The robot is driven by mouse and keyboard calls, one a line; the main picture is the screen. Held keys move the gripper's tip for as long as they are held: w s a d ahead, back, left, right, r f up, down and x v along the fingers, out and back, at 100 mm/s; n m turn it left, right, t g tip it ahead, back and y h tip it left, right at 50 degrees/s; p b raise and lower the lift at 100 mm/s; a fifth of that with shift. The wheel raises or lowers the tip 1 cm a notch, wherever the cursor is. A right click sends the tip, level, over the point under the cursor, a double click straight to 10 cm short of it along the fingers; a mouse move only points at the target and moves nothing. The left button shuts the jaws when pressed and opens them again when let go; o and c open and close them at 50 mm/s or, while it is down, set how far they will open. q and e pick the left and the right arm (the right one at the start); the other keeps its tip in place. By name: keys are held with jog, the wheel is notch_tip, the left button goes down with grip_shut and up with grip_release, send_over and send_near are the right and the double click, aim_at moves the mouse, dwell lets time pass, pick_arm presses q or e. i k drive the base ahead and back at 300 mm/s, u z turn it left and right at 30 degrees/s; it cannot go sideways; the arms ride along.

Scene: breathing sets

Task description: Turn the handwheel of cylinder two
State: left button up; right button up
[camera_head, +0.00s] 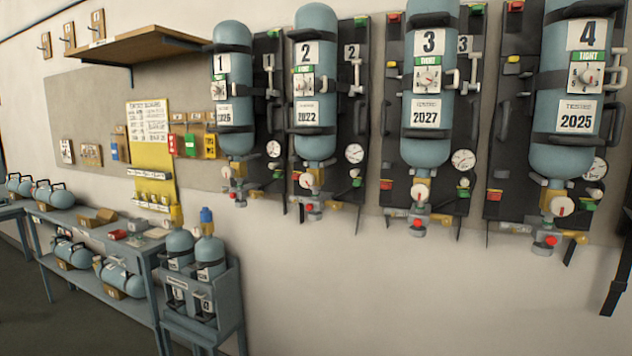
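Cylinder two (315,85) hangs on the wall on a black backplate, second from the left, marked with a large 2, a green TIGHT label and a 2022 tag. Its valve with the handwheel (307,181) is at the lower end, below the bottle neck. A red part (309,208) sits just under it. A round gauge (354,153) is on the backplate to the right. The handwheel is small here and its turned position cannot be read. Neither of my grippers is in view.
Cylinder one (233,85) hangs to the left; cylinder three (428,90) and cylinder four (577,85) hang to the right. A blue-grey rack (228,300) with two bottles stands below left, beside a bench (150,262). A wooden shelf (135,45) juts out upper left. The wall below cylinder two is clear.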

aim_at(307, 180)
jog(key=z, duration=0.5)
jog(key=i, duration=0.75)
jog(key=z, duration=0.35)
